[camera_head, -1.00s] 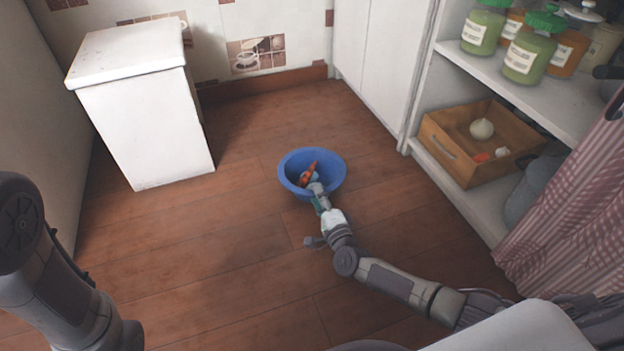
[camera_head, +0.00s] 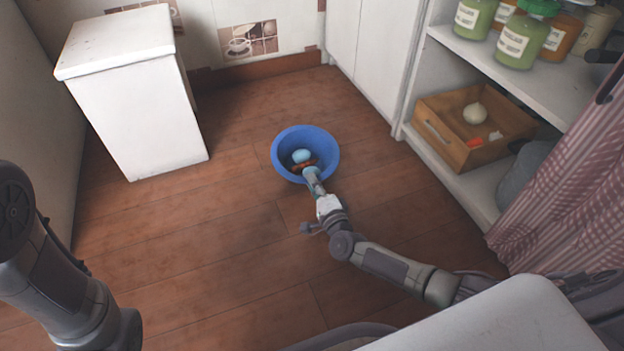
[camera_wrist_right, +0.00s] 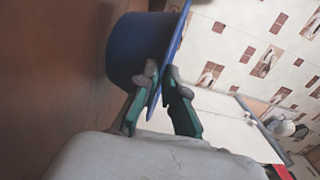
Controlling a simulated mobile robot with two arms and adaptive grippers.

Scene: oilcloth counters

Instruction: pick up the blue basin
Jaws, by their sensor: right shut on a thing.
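The blue basin (camera_head: 329,150) is in the middle of the head view, over the wooden floor. It holds a light-blue rounded thing (camera_head: 301,156) and something orange-brown beside it. My right gripper (camera_head: 312,173) is at the basin's near rim. In the right wrist view, the gripper's two fingers (camera_wrist_right: 162,82) are closed on the rim of the basin (camera_wrist_right: 138,45), one on each side of the wall. I cannot tell whether the basin's bottom touches the floor. My left arm shows at the left edge of the head view; its gripper is out of view.
A white cabinet (camera_head: 140,110) stands at the left. At the right are shelves with a wooden crate (camera_head: 446,148), jars (camera_head: 521,43) and a checked curtain (camera_head: 560,215). The floor (camera_head: 200,245) around the basin is clear.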

